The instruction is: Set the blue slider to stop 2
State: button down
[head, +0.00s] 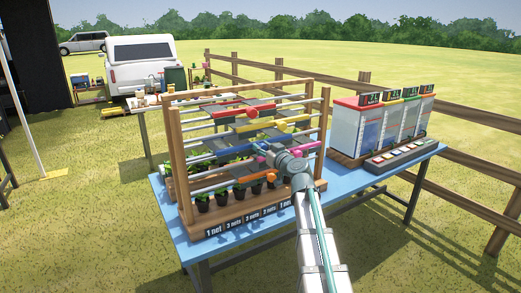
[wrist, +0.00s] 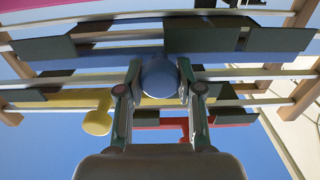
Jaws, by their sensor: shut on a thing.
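The blue slider (head: 214,157) runs along a rail on the wooden rack, below the yellow and red sliders. In the wrist view its blue round knob (wrist: 160,77) sits between the fingers of my gripper (wrist: 159,84), which are shut on it. The head view shows my gripper (head: 268,152) at the front of the rack, hiding the knob and the right part of the blue slider. The stop labels (head: 247,220) along the base read 1 net, 3 nets, 2 nets and so on; stop numbers cannot be read.
The red slider (head: 240,113), yellow slider (head: 256,125) and pink slider (head: 302,153) share the rack, with dark net panels between rails. Potted plants (head: 221,196) stand below. A box unit with displays (head: 380,128) stands right on the blue table (head: 345,178).

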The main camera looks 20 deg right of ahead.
jog(key=c, duration=0.7)
grip_release()
jog(key=shift+c, duration=0.2)
jog(key=v, duration=1.2)
jog(key=shift+d+r, duration=0.1)
